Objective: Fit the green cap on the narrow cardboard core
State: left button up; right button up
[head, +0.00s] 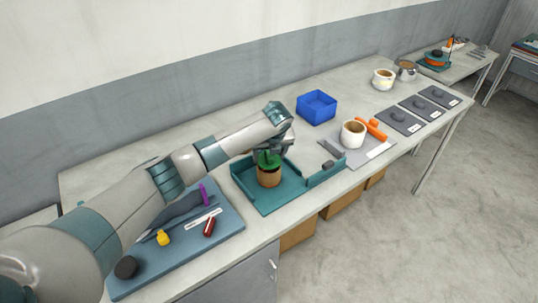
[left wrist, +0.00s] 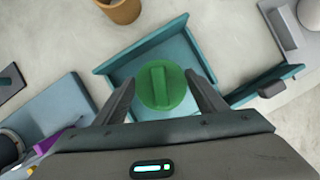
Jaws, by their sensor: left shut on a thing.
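The green cap (head: 268,159) is a round disc with a raised bar across its top; it also shows in the left wrist view (left wrist: 160,87). My left gripper (head: 273,147) is shut on the cap, with a finger on each side of it in the left wrist view (left wrist: 160,80). A brown cardboard core (head: 268,178) stands upright directly under the cap, over the teal tray (head: 285,199). I cannot tell whether cap and core touch or are seated. The cap hides this core in the wrist view. My right gripper is out of view.
Another brown cylinder (left wrist: 120,8) stands behind the tray, hidden by my arm in the head view. A blue mat (head: 190,246) with small items lies left. A blue bin (head: 317,105) and a grey mat (head: 375,149) with a white-sided roll (head: 352,135) lie right.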

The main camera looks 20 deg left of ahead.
pick_arm(q)
jog(key=shift+p, duration=0.4)
dwell(0.6)
jog(key=shift+f+b, duration=0.35)
jog(key=shift+f, duration=0.45)
dwell(0.7)
jog(key=shift+r+p, duration=0.8)
jog(key=shift+p, duration=0.15)
jog(key=shift+p, duration=0.3)
dwell(0.8)
jog(key=shift+f+b, duration=0.4)
jog(key=shift+f, duration=0.45)
dwell(0.6)
jog(key=o, duration=0.8)
jog(key=shift+c, duration=0.2)
jog(key=shift+r, duration=0.15)
